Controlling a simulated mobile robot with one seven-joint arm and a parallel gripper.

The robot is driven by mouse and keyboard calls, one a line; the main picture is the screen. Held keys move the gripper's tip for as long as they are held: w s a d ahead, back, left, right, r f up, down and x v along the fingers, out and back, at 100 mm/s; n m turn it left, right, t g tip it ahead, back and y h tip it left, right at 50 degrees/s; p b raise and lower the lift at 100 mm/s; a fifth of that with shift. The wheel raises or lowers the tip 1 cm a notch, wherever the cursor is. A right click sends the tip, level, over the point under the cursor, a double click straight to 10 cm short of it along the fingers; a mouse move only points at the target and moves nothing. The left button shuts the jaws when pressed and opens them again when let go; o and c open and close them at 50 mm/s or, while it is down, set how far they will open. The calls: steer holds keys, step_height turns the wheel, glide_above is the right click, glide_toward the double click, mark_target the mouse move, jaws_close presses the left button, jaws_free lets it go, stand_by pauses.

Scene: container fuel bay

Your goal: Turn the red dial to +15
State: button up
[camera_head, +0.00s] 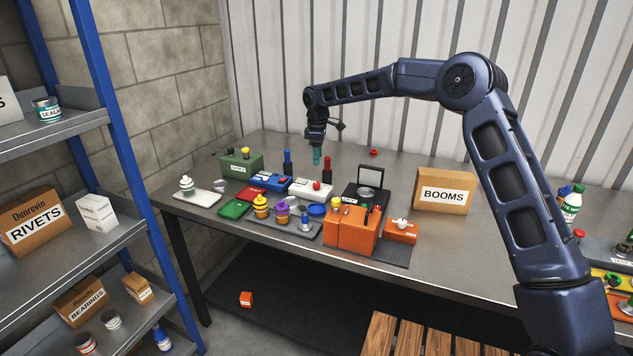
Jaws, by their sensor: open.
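My gripper (316,158) points down above the back part of the grey workbench, with teal fingertips and nothing visible between them. The jaws are too small here to show their gap. Several red round parts are in view, and I cannot tell which is the red dial. A red knob (317,185) sits on a white box, below my gripper in the picture. A small red round piece (374,152) lies at the back of the bench, to the right of my gripper and apart from it. No scale marks or +15 can be read.
Around the gripper stand a green box (240,166), a blue box (268,181), dark blue and red bottles, and a black framed device (368,185). In front are orange boxes (351,230). Shelves fill the left.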

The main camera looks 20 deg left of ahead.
mark_target(317, 183)
step_height(317, 183, down, 11)
steer(key=shift+s+a+f, duration=0.1)
steer(key=shift+a, duration=0.05)
stand_by(0.4)
steer(key=c, duration=1)
